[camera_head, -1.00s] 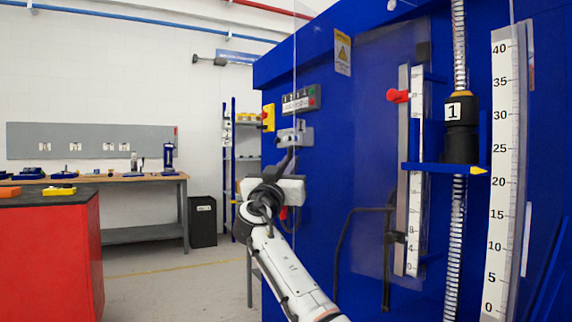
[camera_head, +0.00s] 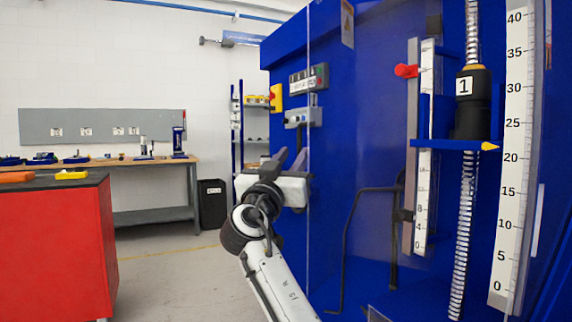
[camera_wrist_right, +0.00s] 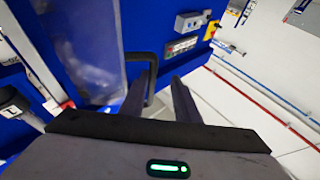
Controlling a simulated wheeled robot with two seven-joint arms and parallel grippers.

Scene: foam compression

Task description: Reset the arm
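My right arm comes up from the bottom middle of the head view, and its gripper (camera_head: 290,159) points up and away in front of the blue machine (camera_head: 345,70). In the right wrist view the gripper's two dark fingers (camera_wrist_right: 161,98) stand apart with nothing between them. A black bent handle or hose (camera_wrist_right: 147,62) shows just beyond the fingers; I cannot tell its distance. The gripper appears apart from the control box (camera_head: 303,117) and the button panel (camera_head: 309,79) behind it. My left gripper is not in view.
The machine carries a vertical spring (camera_head: 463,220) with a black weight marked 1 (camera_head: 473,103), beside a white scale (camera_head: 511,150). A red cabinet (camera_head: 55,245) stands at left and a workbench (camera_head: 150,166) at the back. The floor between is clear.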

